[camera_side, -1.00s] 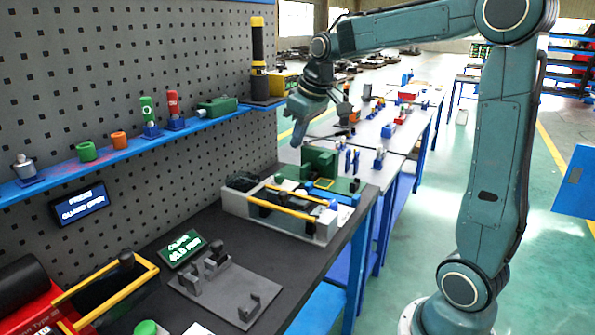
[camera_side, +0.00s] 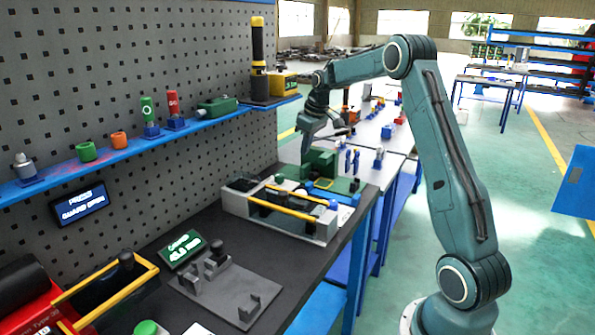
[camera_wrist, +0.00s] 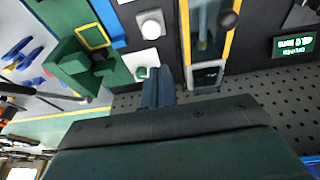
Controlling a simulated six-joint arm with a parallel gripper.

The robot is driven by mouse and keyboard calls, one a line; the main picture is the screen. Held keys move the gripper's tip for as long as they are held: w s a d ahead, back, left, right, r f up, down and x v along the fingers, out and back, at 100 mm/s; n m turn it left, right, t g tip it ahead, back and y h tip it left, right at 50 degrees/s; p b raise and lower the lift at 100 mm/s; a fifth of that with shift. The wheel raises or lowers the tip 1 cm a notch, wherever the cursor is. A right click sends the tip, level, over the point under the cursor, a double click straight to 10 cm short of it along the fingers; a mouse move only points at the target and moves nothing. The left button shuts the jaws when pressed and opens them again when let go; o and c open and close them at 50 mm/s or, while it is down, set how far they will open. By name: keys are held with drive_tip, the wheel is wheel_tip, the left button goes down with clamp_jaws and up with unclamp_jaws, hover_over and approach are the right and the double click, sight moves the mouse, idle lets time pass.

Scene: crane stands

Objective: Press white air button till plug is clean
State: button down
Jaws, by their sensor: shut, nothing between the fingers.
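My gripper (camera_side: 306,156) is shut and empty, pointing down just behind and left of the green block (camera_side: 321,163) on the far part of the bench. In the wrist view its closed fingertips (camera_wrist: 151,70) are over a white plate with a green button (camera_wrist: 141,72), partly hidden by the fingers; contact cannot be told. A white round button (camera_wrist: 151,29) on a white plate lies farther from the fingers, uncovered. It looks like the white air button, but no label is readable. I cannot make out the plug with certainty.
A grey fixture with yellow rails (camera_side: 285,212) stands in front of the green block. The perforated panel (camera_side: 150,70) and blue shelf (camera_side: 130,141) run along the left. A lit display (camera_side: 79,204) appears to read "PRESS GUARD OPEN".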

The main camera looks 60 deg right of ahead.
drive_tip(key=shift+d+f, duration=0.45)
drive_tip(key=shift+d, duration=0.1)
drive_tip(key=shift+w+f, duration=0.1)
approach(299, 192)
drive_tip(key=x, duration=0.5)
drive_tip(key=shift+w+d, duration=0.1)
drive_tip(key=shift+w, duration=0.15)
drive_tip(key=shift+d+f, duration=0.1)
drive_tip(key=shift+f, duration=0.65)
